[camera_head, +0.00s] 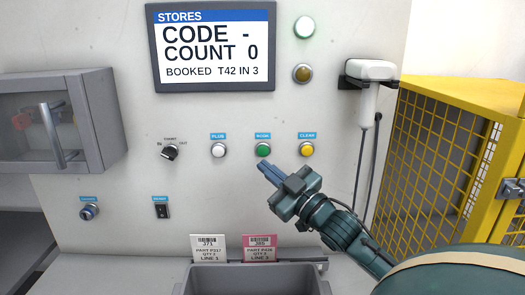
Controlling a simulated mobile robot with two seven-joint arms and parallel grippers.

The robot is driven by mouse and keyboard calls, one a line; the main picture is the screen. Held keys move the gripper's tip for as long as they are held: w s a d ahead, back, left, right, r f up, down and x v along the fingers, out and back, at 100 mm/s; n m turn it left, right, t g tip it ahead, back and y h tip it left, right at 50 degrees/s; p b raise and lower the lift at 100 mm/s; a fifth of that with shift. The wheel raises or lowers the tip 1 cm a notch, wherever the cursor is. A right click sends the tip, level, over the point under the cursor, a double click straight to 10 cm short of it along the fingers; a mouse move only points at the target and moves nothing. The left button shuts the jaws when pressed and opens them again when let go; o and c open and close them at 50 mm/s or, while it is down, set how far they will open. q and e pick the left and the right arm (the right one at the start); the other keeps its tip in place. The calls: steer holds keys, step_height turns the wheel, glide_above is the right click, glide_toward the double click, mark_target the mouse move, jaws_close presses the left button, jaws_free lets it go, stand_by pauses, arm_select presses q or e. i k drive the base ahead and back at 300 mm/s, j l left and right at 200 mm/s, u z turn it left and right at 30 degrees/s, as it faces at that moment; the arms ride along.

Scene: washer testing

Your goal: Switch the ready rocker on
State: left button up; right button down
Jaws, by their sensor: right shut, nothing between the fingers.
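A small black rocker switch (161,211) sits low on the pale panel, left of centre, under a small blue label (160,198) too small to read surely. I cannot tell which way the rocker is tipped. My right gripper (264,169) is shut and empty. Its fingertips point up and left, just below the green button (263,149), right of and higher than the rocker in the picture. I cannot tell if they touch the panel. My left gripper is not in view.
A black selector knob (170,152), a white button (218,149) and a yellow button (307,149) share the green button's row. A grey bin (255,283) with two cards stands below. A yellow mesh cage (440,140) is right.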

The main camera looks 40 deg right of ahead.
mark_target(161, 209)
steer(key=k+j, duration=0.75)
steer(key=j, duration=0.25)
